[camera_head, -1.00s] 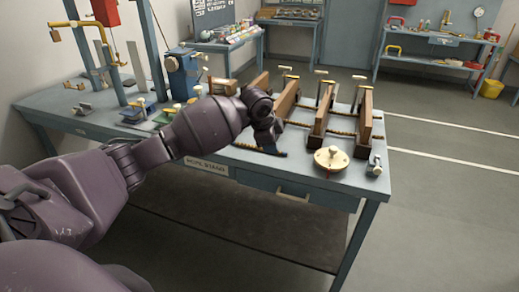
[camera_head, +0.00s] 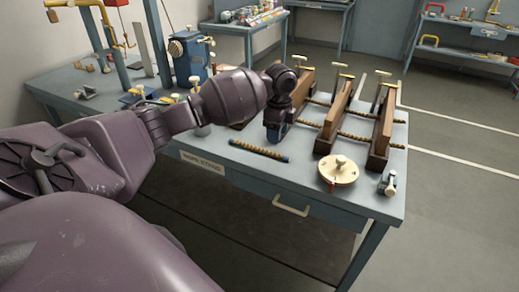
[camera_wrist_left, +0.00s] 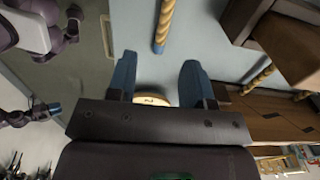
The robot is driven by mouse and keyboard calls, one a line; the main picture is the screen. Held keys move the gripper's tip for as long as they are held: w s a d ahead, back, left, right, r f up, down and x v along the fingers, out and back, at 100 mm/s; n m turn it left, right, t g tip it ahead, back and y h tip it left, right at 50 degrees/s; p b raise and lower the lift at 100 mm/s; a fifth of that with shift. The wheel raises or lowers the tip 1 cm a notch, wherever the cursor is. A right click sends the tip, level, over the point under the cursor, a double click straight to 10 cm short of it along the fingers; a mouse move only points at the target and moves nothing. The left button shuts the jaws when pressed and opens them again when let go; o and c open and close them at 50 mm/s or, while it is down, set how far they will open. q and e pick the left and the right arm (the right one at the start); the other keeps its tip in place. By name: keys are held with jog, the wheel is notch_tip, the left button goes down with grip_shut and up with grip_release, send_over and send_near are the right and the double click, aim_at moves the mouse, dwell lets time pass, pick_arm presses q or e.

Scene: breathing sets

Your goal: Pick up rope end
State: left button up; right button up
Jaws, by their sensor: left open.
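A short rope piece with dark ends (camera_head: 258,150) lies on the blue-grey bench (camera_head: 225,170) near its front edge. My left gripper (camera_head: 275,131) is just behind it in the head view, pointing down. In the left wrist view the gripper (camera_wrist_left: 159,66) is open, with its blue fingers apart and nothing between them. A rope (camera_wrist_left: 164,24) shows there just beyond the fingertips, its near end roughly in line with the gap. Other ropes (camera_head: 357,137) run through the wooden frames (camera_head: 383,127).
A round cream disc with a knob (camera_head: 338,171) and a small metal fitting (camera_head: 388,184) stand at the bench's front right corner. The wooden frames rise close to the right of my left gripper. A blue device (camera_head: 188,60) and posts stand at the left.

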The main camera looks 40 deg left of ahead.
aim_at(277, 154)
pick_arm(q)
jog(key=f, duration=0.8)
jog(key=shift+w+b, duration=0.3)
jog(key=shift+b, duration=0.05)
grip_shut()
